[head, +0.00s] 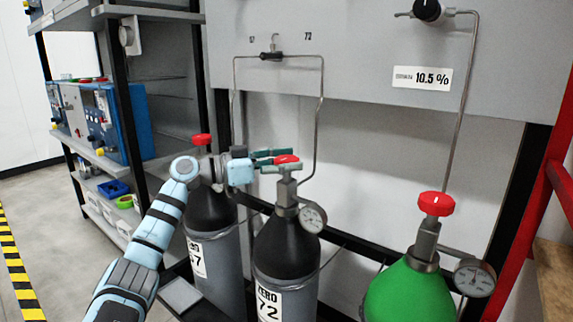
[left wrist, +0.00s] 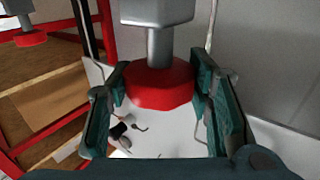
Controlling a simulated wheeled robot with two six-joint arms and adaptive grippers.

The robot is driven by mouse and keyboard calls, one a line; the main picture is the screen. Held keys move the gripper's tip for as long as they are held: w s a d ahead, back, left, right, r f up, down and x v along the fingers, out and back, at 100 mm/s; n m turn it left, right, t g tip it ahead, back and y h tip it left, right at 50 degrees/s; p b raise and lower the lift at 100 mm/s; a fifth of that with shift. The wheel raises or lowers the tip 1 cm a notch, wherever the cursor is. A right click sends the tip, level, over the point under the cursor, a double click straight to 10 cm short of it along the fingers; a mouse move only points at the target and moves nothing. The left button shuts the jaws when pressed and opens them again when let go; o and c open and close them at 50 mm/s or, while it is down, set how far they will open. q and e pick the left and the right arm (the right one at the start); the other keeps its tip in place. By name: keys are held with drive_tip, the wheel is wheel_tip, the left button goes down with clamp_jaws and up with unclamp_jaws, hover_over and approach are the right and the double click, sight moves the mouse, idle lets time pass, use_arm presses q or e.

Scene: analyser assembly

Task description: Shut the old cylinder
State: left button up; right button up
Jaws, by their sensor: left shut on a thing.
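My left gripper (head: 274,160) reaches in from the left, its green fingers shut on the red handwheel (head: 287,158) of the middle dark cylinder (head: 285,248), labelled ZERO 72. In the left wrist view the fingers (left wrist: 160,80) stand on either side of this red handwheel (left wrist: 158,90), below its grey valve stem. A second dark cylinder (head: 214,236), with a red handwheel (head: 201,140) and a label ending in 7, stands to the left, partly behind my arm. My right gripper is in neither view.
A green cylinder (head: 412,292) with a red handwheel (head: 436,204) and gauge (head: 474,278) stands at right. The middle cylinder's gauge (head: 312,218) sits beside its valve. Thin pipes (head: 322,75) run up to the grey panel (head: 360,45). A shelf with blue devices (head: 127,122) stands left.

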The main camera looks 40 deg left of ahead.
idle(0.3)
use_arm(q)
drive_tip(key=o, duration=1.1)
drive_tip(key=shift+o, duration=0.2)
drive_tip(key=v, duration=0.7)
drive_tip(key=shift+s, duration=0.15)
drive_tip(key=shift+a+f, duration=0.1)
drive_tip(key=shift+a, duration=0.05)
